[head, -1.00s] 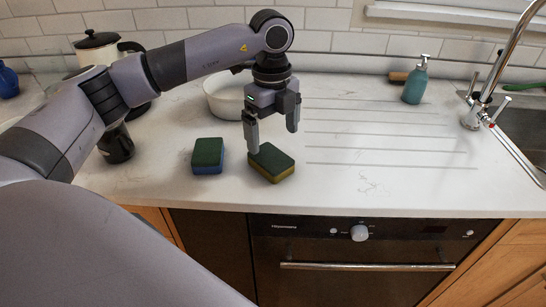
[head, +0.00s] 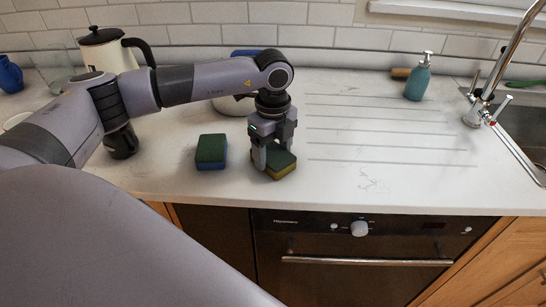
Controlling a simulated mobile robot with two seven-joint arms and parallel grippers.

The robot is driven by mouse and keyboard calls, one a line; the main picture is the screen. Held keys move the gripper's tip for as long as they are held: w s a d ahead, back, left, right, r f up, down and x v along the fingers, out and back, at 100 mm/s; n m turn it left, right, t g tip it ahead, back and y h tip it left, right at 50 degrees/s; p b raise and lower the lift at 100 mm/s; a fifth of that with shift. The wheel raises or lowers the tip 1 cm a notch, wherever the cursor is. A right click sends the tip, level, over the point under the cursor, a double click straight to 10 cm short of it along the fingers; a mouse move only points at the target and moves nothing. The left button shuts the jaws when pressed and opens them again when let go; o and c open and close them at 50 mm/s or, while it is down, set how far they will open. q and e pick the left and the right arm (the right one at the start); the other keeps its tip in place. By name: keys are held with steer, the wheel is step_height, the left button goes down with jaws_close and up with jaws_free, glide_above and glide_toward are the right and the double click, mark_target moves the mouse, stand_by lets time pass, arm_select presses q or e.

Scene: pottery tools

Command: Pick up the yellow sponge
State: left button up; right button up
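The yellow sponge (head: 284,166), with a dark green top and a yellow lower layer, lies on the white counter. My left gripper (head: 275,158) is lowered over it and points down. One finger is at the sponge's left side and the other at its back right side, partly hiding it. I cannot tell whether the fingers press on it. The sponge still appears to rest on the counter. My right gripper is not in view.
A blue sponge with a green top (head: 211,151) lies just left of the gripper. A white bowl (head: 232,105) is behind. A teal soap bottle (head: 418,78), the tap (head: 485,98) and sink are at right. A kettle (head: 108,50) stands back left. The ridged middle counter is clear.

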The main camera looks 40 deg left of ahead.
mark_target(273, 153)
arm_select(q)
steer(key=shift+r, duration=0.15)
step_height(273, 153, up, 20)
steer(key=shift+f+b, duration=0.1)
steer(key=shift+b, duration=0.25)
stand_by(0.3)
stand_by(0.5)
